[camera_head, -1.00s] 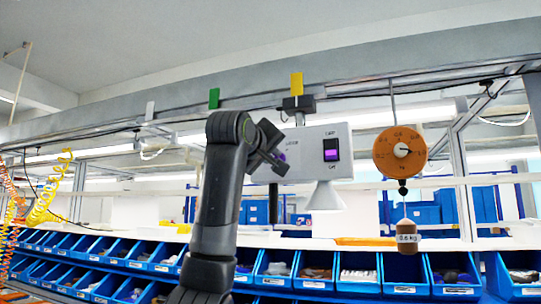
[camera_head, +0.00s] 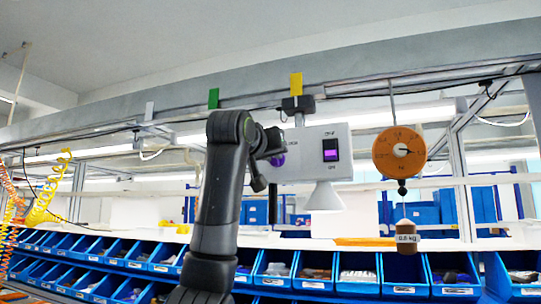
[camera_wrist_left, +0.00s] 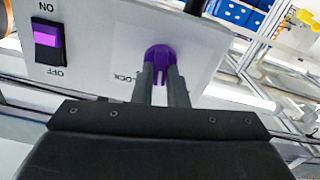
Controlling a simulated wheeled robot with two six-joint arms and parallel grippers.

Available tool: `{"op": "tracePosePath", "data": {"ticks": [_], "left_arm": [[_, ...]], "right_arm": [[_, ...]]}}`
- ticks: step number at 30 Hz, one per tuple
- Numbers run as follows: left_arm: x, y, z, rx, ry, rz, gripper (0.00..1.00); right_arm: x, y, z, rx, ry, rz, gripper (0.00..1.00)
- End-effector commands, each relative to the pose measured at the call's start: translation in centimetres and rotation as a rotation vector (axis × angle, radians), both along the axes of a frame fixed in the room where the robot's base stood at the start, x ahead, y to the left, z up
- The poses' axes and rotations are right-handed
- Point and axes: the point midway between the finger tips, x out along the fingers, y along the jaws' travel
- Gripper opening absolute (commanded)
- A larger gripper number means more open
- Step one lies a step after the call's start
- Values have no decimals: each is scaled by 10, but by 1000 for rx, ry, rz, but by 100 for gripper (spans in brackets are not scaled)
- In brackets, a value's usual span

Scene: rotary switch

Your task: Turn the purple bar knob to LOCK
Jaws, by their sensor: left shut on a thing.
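The purple bar knob (camera_wrist_left: 157,56) sits on the white panel (camera_wrist_left: 95,45) in the left wrist view, and a bit of it shows in the head view (camera_head: 278,160). My left gripper (camera_wrist_left: 160,85) is shut on the knob, with one finger on each side of its bar. In the wrist view the bar runs nearly up and down, in line with the fingers. The LOCK label (camera_wrist_left: 122,77) shows on the panel just left of the fingers. In the head view my left gripper (camera_head: 274,145) hides much of the knob. My right gripper is not in view.
A rocker switch (camera_head: 331,149) marked ON and OFF is on the same panel (camera_head: 305,140). A white cone (camera_head: 323,197) hangs below it. An orange dial scale (camera_head: 399,153) with a brown weight (camera_head: 406,238) hangs to the right. Blue bins (camera_head: 317,270) line the shelf below.

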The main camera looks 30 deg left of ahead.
Motion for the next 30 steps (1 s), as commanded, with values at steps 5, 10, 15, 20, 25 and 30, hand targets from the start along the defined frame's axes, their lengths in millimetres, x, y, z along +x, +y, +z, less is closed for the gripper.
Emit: {"op": "tracePosePath", "data": {"ticks": [5,10,15,20,25,30], "left_arm": [[0,-1,0,162,39,0,0],[0,-2,1,320,77,0,0],[0,-2,1,477,113,0,0],[1,-3,1,617,147,0,0],[1,-3,0,749,179,0,0],[1,-4,0,850,202,0,0]], "right_arm": [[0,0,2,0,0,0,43],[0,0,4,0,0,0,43],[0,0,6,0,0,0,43],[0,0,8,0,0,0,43],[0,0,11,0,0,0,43],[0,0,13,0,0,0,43]]}}
